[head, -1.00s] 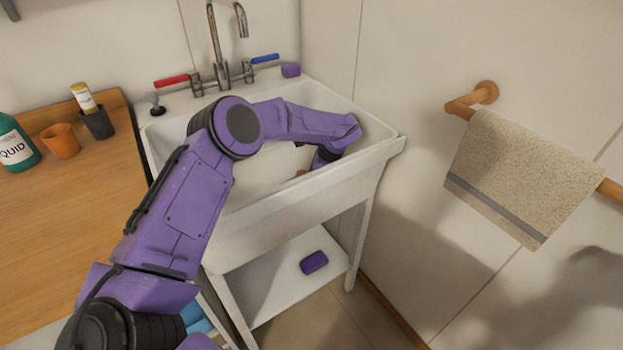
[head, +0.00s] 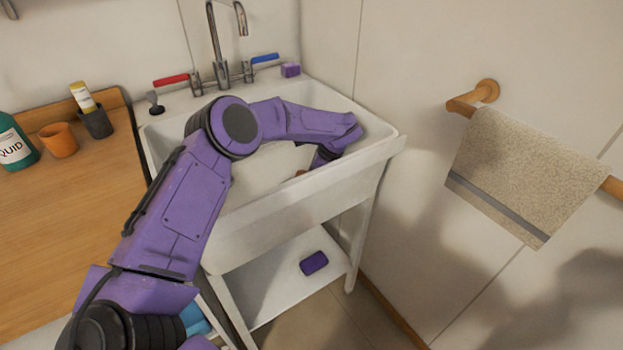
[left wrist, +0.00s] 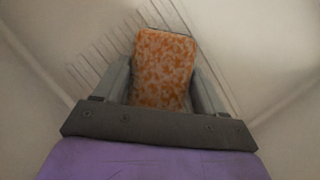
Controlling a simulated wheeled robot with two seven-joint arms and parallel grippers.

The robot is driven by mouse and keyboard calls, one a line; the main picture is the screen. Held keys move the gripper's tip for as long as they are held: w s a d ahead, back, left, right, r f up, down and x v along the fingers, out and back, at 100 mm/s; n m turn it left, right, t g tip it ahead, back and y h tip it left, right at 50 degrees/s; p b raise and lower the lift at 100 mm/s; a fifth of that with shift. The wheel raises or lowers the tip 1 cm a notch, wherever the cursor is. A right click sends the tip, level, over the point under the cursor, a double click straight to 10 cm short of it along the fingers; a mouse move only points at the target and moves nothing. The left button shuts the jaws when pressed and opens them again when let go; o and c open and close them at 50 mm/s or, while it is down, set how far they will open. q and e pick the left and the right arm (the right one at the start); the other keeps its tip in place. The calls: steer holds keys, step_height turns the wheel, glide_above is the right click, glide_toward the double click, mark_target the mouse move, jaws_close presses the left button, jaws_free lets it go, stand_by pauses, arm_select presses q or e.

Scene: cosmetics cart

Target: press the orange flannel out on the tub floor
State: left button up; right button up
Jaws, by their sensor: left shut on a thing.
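The white tub (head: 244,240) stands under the tap, and my left arm reaches down into it from the left. In the left wrist view the orange flannel (left wrist: 163,68), a mottled orange and pale block, sits between the two fingers of my left gripper (left wrist: 163,82). The gripper is shut on it, and the grooved tub floor (left wrist: 105,62) lies behind it. I cannot tell whether the flannel touches the floor. In the head view only a small orange-brown bit of the flannel (head: 300,173) shows past the tub's front rim; the gripper's fingers are hidden. My right gripper is not in view.
A tap (head: 222,75) with red and blue levers rises behind the tub. Another purple block (head: 314,263) lies on the shelf below. A beige towel (head: 520,175) hangs at the right. A wooden counter (head: 60,220) adjoins on the left.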

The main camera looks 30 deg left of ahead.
arm_select(q)
steer(key=shift+f+b, duration=0.1)
steer(key=shift+b, duration=1.1)
stand_by(2.2)
step_height(320, 180, up, 15)
steer(key=p, duration=0.7)
steer(key=shift+p, duration=0.3)
stand_by(0.4)
